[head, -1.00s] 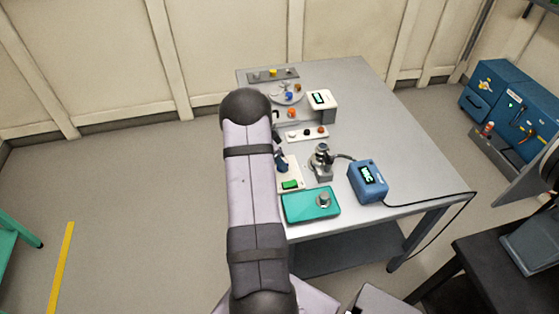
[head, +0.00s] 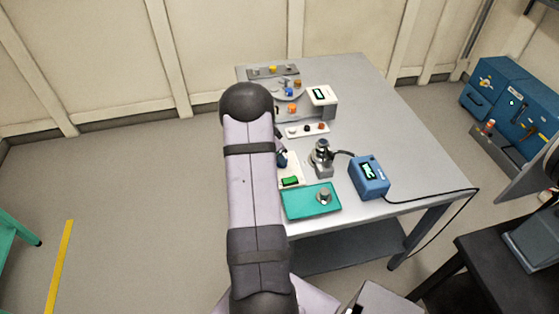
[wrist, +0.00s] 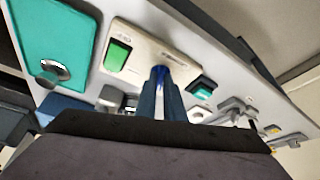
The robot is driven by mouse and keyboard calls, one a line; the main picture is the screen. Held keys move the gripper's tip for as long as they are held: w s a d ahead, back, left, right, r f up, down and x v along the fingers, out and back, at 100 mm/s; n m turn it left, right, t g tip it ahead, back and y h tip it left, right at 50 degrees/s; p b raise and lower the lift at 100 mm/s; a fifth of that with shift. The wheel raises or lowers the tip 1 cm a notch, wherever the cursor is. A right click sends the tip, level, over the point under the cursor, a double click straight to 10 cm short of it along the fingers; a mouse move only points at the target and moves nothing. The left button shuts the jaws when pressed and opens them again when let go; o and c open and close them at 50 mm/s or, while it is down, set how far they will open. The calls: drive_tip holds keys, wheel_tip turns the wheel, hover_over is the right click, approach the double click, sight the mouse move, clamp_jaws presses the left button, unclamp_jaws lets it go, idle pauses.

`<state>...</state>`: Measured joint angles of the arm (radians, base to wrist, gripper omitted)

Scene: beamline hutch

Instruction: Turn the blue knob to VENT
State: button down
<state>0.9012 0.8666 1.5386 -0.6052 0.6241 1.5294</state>
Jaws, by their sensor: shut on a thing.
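The blue knob (wrist: 160,71) sits on a white control panel (wrist: 150,43), which carries a green rocker switch (wrist: 117,55). My gripper (wrist: 161,88) is shut on the knob, its two dark blue fingers on either side of it, close to the panel face. Most of the knob is hidden between the fingers, so its pointer cannot be seen. The panel's printed marks are too small to read, and no VENT mark can be made out. In the head view my arm covers the knob and most of the panel; the green switch (head: 290,181) shows.
A teal tray (head: 300,205) with a round metal piece lies at the table's front. A metal fitting (head: 321,158) with a cable stands beside the blue readout box (head: 369,177). A dark button with a teal cap (wrist: 203,86) is right of the knob.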

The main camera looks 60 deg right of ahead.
drive_tip(key=shift+s+f+n+t+b, duration=0.15)
drive_tip(key=shift+n+t+b, duration=0.35)
drive_tip(key=shift+n+b, duration=0.6)
drive_tip(key=shift+s+r+n+t, duration=0.1)
drive_tip(key=shift+r+n+t, duration=0.15)
drive_tip(key=shift+n, duration=0.65)
drive_tip(key=shift+s+r+n+t+p, duration=0.1)
drive_tip(key=shift+n+t+p, duration=0.45)
drive_tip(key=shift+n, duration=0.45)
drive_tip(key=shift+n+p, duration=0.6)
drive_tip(key=c, duration=1.9)
unclamp_jaws()
drive_tip(key=shift+o, duration=0.2)
drive_tip(key=b+v, duration=0.1)
drive_tip(key=v, duration=0.6)
drive_tip(key=shift+s+b, duration=0.15)
drive_tip(key=shift+b, duration=0.15)
